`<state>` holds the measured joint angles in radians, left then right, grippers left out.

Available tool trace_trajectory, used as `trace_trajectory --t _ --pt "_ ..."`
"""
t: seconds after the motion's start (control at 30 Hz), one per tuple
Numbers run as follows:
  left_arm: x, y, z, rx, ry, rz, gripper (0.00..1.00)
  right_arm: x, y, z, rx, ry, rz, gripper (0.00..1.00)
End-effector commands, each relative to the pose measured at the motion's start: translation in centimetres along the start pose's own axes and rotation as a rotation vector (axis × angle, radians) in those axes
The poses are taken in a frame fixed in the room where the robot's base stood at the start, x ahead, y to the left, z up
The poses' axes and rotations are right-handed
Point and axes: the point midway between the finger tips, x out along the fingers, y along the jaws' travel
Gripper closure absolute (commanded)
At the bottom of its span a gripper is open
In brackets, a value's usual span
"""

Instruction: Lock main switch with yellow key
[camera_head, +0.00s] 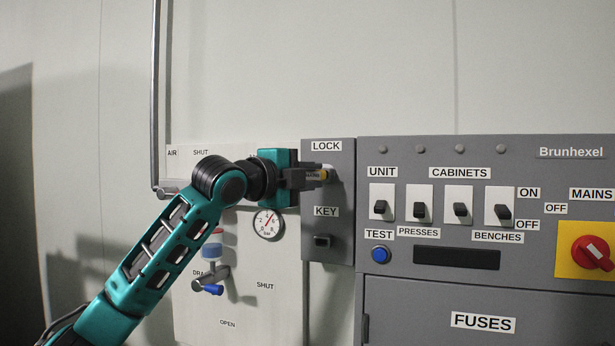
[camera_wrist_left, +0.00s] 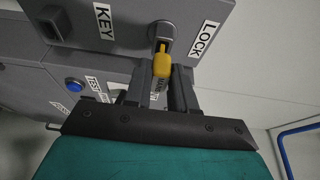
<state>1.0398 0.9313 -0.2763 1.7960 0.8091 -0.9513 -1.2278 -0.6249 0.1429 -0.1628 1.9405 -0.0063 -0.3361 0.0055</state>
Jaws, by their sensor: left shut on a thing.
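The yellow key (camera_wrist_left: 162,64) sits at the lock cylinder (camera_wrist_left: 167,45) under the LOCK label in the left wrist view. My left gripper (camera_head: 312,178) is shut on the key, in front of the grey lock box (camera_head: 343,235). Its fingers also show in the left wrist view (camera_wrist_left: 163,90). How deep the key is in the lock cannot be told. The red main switch (camera_head: 592,253) is on a yellow plate at the far right. My right gripper is not in view.
The grey Brunhexel panel (camera_head: 530,175) has several black toggles and a blue test button (camera_head: 381,254). A black KEY holder (camera_head: 323,241) is below the lock. A gauge (camera_head: 268,224) and a blue-handled drain valve (camera_head: 208,286) are near my left arm.

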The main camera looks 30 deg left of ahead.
Motion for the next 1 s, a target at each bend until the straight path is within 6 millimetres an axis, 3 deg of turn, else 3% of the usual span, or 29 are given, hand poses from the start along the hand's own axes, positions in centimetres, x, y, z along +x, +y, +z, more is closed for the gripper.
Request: trace_trajectory --t 0.8,0.83,1.0 --pt "1.9 0.0 0.7 0.000 0.000 0.000 1.00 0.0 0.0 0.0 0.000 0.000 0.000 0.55" --pt "1.9 0.0 0.7 0.000 0.000 0.000 0.73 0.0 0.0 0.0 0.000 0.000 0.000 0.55" --pt "1.9 0.0 0.7 0.000 0.000 0.000 0.56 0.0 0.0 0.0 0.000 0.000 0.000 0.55"
